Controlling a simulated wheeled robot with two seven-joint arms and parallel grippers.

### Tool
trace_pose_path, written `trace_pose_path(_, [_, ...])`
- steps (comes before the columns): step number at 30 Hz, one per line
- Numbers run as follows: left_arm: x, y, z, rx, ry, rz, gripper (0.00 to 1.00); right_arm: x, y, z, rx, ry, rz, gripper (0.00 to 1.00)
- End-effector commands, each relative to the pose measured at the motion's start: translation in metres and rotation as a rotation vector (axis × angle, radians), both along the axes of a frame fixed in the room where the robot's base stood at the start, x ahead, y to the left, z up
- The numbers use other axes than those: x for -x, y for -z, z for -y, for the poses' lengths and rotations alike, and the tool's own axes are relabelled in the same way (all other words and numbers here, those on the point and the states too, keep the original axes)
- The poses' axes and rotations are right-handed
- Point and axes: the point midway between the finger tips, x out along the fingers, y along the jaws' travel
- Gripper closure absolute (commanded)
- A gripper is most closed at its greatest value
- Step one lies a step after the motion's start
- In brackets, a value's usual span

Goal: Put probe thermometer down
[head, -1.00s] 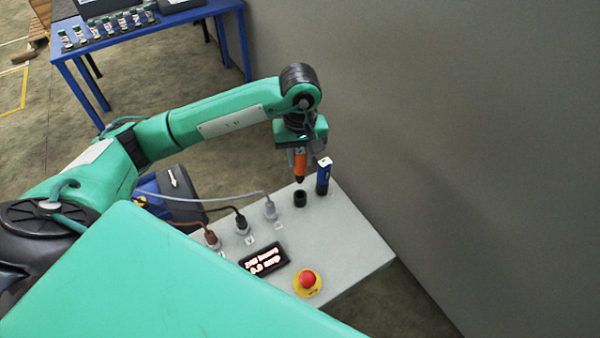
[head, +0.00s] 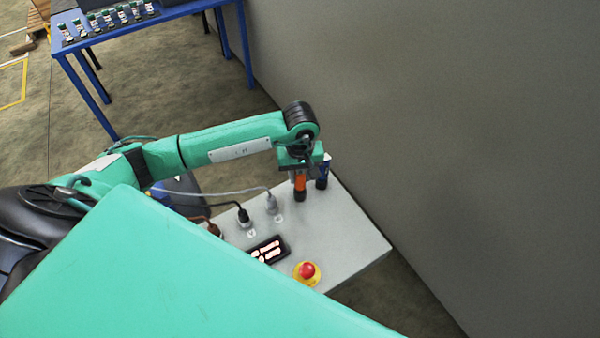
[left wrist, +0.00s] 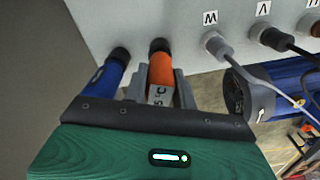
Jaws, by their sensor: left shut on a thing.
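The orange probe thermometer (head: 300,182) is upright in my left gripper (head: 299,172), at the back of the grey box top. Its lower end is at the black round holder (head: 299,196) on the box. In the left wrist view the orange body (left wrist: 161,72) is between the fingers of my left gripper (left wrist: 160,90), with its dark end at the holder (left wrist: 160,46). How deep it sits cannot be told. A blue tool (head: 322,176) stands upright just right of it, in its own holder; it also shows in the left wrist view (left wrist: 103,80). My right gripper is not in view.
The grey box (head: 345,235) carries a red stop button (head: 307,271), a lit display (head: 268,250) and several cable plugs (head: 244,217) left of the holder. A grey wall (head: 430,130) stands close on the right. A blue table (head: 165,15) with small bottles is at the back left.

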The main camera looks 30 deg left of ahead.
Motion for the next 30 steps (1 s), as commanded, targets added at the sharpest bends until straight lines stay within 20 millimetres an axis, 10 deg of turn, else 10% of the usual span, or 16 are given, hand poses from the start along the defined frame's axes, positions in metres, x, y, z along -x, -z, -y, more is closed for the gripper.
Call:
trace_pose_path(5, [0.000,0.001,0.000,0.000,0.000,0.000,0.51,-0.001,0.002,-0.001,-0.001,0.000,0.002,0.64])
trace_pose_path(18, [-0.001,-0.004,0.000,0.000,0.000,0.003,0.51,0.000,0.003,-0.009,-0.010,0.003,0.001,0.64])
trace_pose_path(30, [-0.001,-0.076,0.000,-0.001,0.001,0.006,0.51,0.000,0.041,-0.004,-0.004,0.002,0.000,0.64])
